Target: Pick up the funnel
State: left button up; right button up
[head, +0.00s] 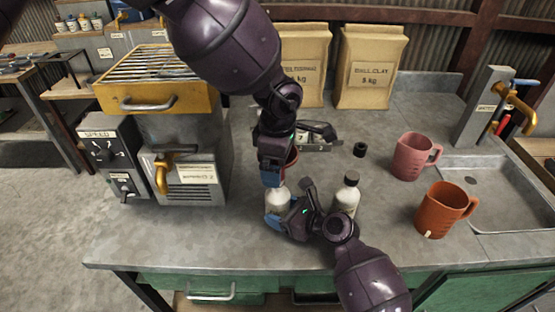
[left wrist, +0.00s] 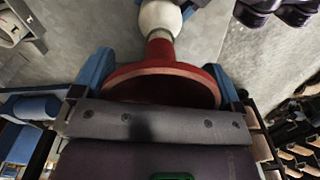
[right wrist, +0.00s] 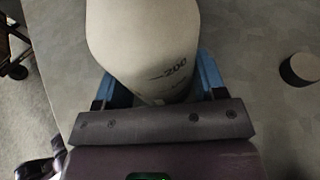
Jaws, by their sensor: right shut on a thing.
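The red funnel (left wrist: 165,80) has its wide rim toward my left gripper and its narrow spout toward a white bottle (left wrist: 160,17). In the head view, part of the funnel (head: 292,156) shows behind my left gripper (head: 271,178), which points down. The left fingers stand wide apart at either side of the rim; any contact is unclear. My right gripper (head: 279,213) is shut on the white bottle (head: 277,199), upright on the counter and marked 200 in the right wrist view (right wrist: 145,45). Whether the spout sits in the bottle's mouth is unclear.
A capped white bottle (head: 346,196) stands just right of my right gripper. A pink jug (head: 409,158) and an orange jug (head: 440,212) stand near the sink (head: 490,190). A small black cap (head: 360,149) lies behind. The left front counter is clear.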

pick_arm(q)
jog(key=shift+r, duration=0.1)
notch_tip(320, 180, up, 10)
jog(key=shift+f, duration=0.1)
dwell(0.5)
pick_arm(e)
jog(key=o, duration=0.8)
